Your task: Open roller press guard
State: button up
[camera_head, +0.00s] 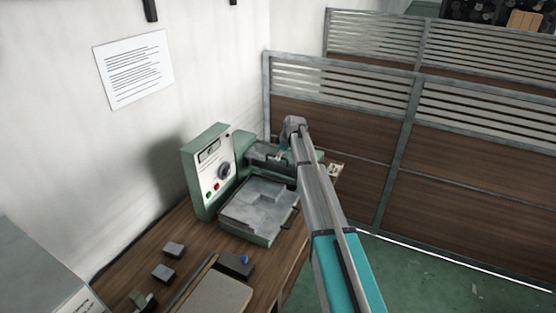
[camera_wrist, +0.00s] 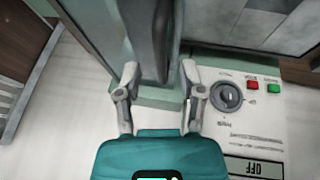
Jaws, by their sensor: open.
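The roller press (camera_head: 246,232) is a green machine on the wooden bench, with a grey translucent-looking cover over its front part that seems to be the guard (camera_head: 262,196). In the wrist view grey panel surfaces (camera_wrist: 240,25) fill the top. My gripper (camera_wrist: 160,75) is open, its two fingers apart on either side of the lower end of a dark upright bar (camera_wrist: 163,38), which looks like a handle. Whether the fingers touch it I cannot tell. In the head view my arm reaches over the press's far end and mostly hides the gripper.
The control panel (camera_head: 212,172) stands at the press's left; its knob (camera_wrist: 226,97), red and green buttons and OFF display show in the wrist view. Slatted partitions (camera_head: 345,130) stand behind, a wall left.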

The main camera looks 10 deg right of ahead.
jog(key=shift+w+a+f, duration=0.1)
jog(key=shift+w+f, duration=0.05)
jog(key=shift+f, duration=0.25)
jog(key=shift+c, duration=0.2)
grip_shut()
jog(key=shift+a, duration=0.35)
jog(key=shift+d, duration=0.15)
jog(key=shift+w+r, duration=0.1)
